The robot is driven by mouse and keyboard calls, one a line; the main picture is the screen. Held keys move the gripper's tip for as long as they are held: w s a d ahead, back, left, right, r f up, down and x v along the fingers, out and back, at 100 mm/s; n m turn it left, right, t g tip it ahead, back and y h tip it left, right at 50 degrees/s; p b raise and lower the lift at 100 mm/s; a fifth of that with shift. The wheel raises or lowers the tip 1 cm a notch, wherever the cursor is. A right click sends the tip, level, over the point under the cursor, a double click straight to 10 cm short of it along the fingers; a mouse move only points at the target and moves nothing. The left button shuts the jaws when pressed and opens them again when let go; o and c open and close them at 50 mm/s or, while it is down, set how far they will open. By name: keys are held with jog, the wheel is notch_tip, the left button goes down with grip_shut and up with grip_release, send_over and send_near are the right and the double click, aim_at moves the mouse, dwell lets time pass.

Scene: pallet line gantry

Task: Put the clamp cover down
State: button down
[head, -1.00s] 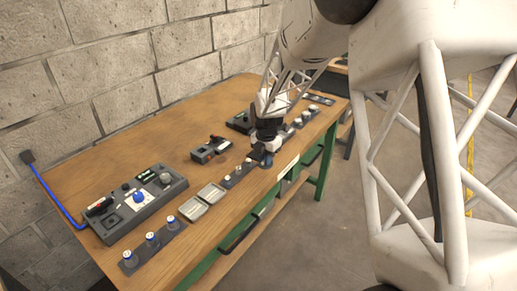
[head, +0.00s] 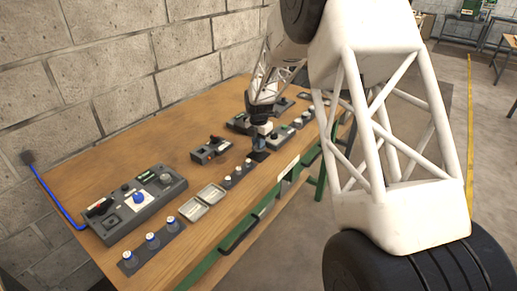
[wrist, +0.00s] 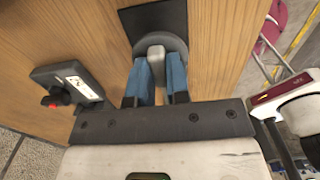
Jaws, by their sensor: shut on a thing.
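The clamp cover (wrist: 156,51), a grey round piece with a lighter grey knob, is between the blue fingers of my gripper (wrist: 158,88) in the wrist view. The fingers are shut on the knob. A dark square pad (wrist: 148,18) lies on the table behind the cover, partly hidden by it. I cannot tell whether the cover touches the pad. In the head view my gripper (head: 259,146) points down just above the dark pad (head: 259,156) near the table's front edge. The cover is too small to make out there.
The wrist view shows a box with a red button (wrist: 68,87) at left.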

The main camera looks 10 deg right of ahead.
jog(key=shift+w, duration=0.2)
jog(key=shift+f, duration=1.75)
jog(key=shift+f, duration=0.1)
jog(key=c, duration=1.1)
grip_release()
notch_tip(320, 180, up, 12)
jog(key=shift+r, duration=0.1)
